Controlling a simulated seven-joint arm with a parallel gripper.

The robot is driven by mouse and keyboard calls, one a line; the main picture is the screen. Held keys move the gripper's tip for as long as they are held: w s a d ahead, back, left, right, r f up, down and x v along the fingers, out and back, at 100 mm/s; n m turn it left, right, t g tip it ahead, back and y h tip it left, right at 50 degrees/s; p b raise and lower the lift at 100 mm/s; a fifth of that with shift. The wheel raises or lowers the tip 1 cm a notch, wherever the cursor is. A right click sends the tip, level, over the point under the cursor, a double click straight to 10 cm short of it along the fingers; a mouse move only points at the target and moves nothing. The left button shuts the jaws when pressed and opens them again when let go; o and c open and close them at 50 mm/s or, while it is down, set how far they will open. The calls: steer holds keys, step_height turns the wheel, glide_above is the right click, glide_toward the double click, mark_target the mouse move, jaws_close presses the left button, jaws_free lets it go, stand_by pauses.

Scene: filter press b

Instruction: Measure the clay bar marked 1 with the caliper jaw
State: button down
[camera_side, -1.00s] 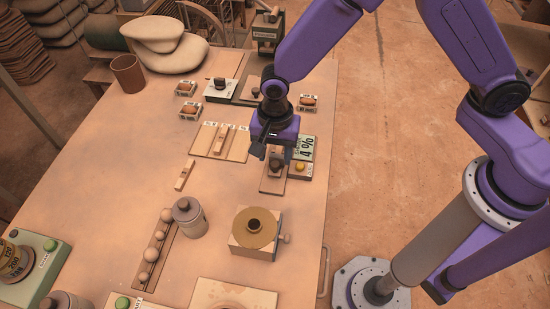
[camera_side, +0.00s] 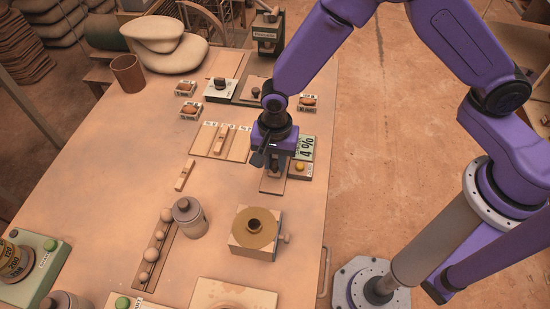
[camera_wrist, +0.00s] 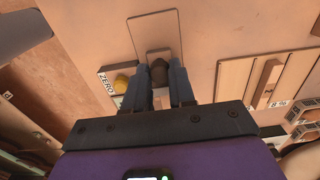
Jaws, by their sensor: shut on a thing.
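My gripper (camera_side: 274,163) is lowered over the caliper station at the table's right side. In the wrist view my two dark fingers (camera_wrist: 159,76) are shut on a dark rounded knob (camera_wrist: 158,69), which I take for the caliper jaw's handle. It stands on a flat brown base plate (camera_wrist: 153,27). In the side view my gripper mostly hides the knob. A pale clay bar (camera_side: 184,175) lies alone on the table, left of the station. Another bar (camera_side: 223,138) lies on a three-part board. I cannot read a 1 on either bar.
A green display (camera_side: 305,147) and a yellow ZERO button (camera_wrist: 121,82) sit beside the caliper. The three-part board (camera_side: 239,149) is close on the left. A round-topped block (camera_side: 254,233), a lidded jar (camera_side: 188,217) and a rack of balls (camera_side: 156,249) stand nearer the camera.

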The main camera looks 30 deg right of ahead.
steer(key=shift+s+a, duration=0.75)
steer(key=c, duration=0.9)
jaws_free()
steer(key=shift+w+r, duration=0.1)
steer(key=shift+r, duration=0.55)
step_height(320, 180, up, 16)
steer(key=shift+r, duration=0.1)
